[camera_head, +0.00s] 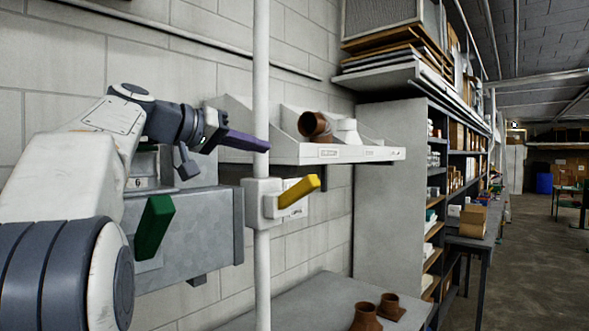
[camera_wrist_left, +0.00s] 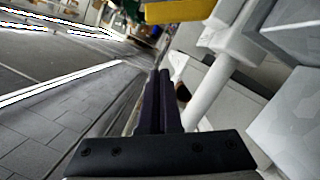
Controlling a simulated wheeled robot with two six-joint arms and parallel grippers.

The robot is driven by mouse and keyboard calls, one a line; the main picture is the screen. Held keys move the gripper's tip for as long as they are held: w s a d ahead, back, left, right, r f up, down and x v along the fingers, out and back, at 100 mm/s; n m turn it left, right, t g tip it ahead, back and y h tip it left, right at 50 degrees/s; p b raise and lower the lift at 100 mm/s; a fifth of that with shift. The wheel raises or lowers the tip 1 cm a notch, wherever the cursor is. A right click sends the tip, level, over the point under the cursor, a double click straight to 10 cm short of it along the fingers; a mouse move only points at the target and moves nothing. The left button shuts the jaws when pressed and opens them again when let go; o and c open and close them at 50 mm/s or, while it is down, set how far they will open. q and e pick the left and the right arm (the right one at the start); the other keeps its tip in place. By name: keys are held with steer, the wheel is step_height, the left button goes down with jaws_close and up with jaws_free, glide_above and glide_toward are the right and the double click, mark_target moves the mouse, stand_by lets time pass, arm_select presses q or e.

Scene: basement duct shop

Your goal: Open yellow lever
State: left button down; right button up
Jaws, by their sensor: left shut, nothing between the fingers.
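The yellow lever (camera_head: 299,191) sticks out up and to the right from a white switch box (camera_head: 262,203) on a vertical white pipe (camera_head: 262,90). In the left wrist view the yellow lever (camera_wrist_left: 180,11) lies at the top edge, beyond the fingertips. My left gripper (camera_head: 266,147) is in front of the pipe, above the switch box and apart from the lever. Its dark purple fingers are shut together and empty, as the left wrist view (camera_wrist_left: 160,75) shows. My right gripper is in neither view.
A green lever (camera_head: 154,227) stands on a grey metal box (camera_head: 205,232) left of the pipe. A white wall shelf (camera_head: 365,153) holds a brown pipe fitting (camera_head: 315,126). Brown fittings (camera_head: 366,316) rest on a grey table (camera_head: 310,300) below. Shelving (camera_head: 392,190) stands to the right.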

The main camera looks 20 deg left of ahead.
arm_select(q)
steer(key=p, duration=0.3)
glide_above(295, 194)
steer(key=s+a, duration=0.1)
steer(key=a, duration=0.1)
steer(key=f, duration=0.1)
steer(key=shift+s+d+f, duration=0.1)
steer(key=shift+d+f, duration=0.3)
steer(key=shift+f, duration=0.3)
steer(key=shift+s+d+f, duration=0.1)
steer(key=shift+d+f, duration=0.3)
steer(key=shift+f, duration=0.25)
steer(key=shift+d+f, duration=0.4)
steer(key=shift+f, duration=0.3)
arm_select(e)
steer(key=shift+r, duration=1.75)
